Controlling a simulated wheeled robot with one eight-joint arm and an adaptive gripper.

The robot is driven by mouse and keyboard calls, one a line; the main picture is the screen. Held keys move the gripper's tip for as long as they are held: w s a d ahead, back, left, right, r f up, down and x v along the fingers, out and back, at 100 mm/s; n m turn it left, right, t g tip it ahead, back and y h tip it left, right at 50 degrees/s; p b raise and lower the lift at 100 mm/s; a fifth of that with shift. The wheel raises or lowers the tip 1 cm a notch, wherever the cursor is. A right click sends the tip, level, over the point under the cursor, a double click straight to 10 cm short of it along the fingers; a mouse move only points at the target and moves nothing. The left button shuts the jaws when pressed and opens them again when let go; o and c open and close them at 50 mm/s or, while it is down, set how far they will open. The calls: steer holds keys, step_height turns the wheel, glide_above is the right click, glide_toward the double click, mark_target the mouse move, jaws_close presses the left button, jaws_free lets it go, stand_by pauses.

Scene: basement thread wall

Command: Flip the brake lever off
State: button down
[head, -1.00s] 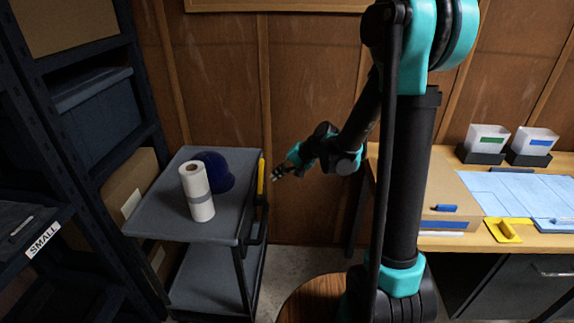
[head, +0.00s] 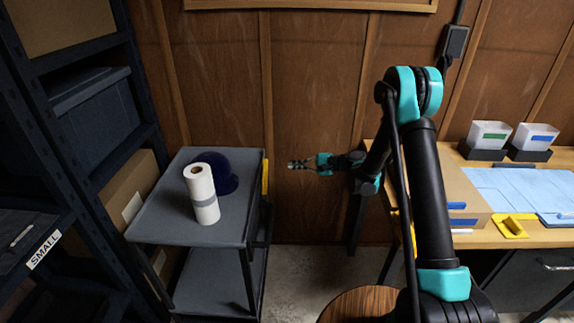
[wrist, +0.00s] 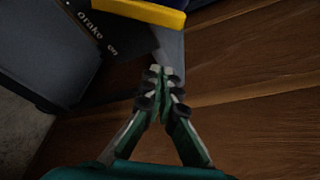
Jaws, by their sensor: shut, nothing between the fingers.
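The brake lever (head: 265,178) is a yellow bar on the right side of the grey cart (head: 160,222). The lever's far end is cut off there.
A dark shelf rack (head: 95,165) is at the left. A workbench (head: 480,238) with bins is at the right. A round wooden stool top (head: 350,303) sits low in front.

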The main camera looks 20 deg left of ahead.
mark_target(265, 180)
steer(key=shift+w+d+f, duration=0.25)
steer(key=shift+f, duration=0.05)
steer(key=shift+a, duration=0.1)
steer(key=s+a, duration=0.2)
steer(key=a, duration=0.7)
steer(key=shift+s+r, duration=0.25)
steer(key=shift+s, duration=0.05)
steer(key=shift+r, duration=0.1)
stand_by(0.4)
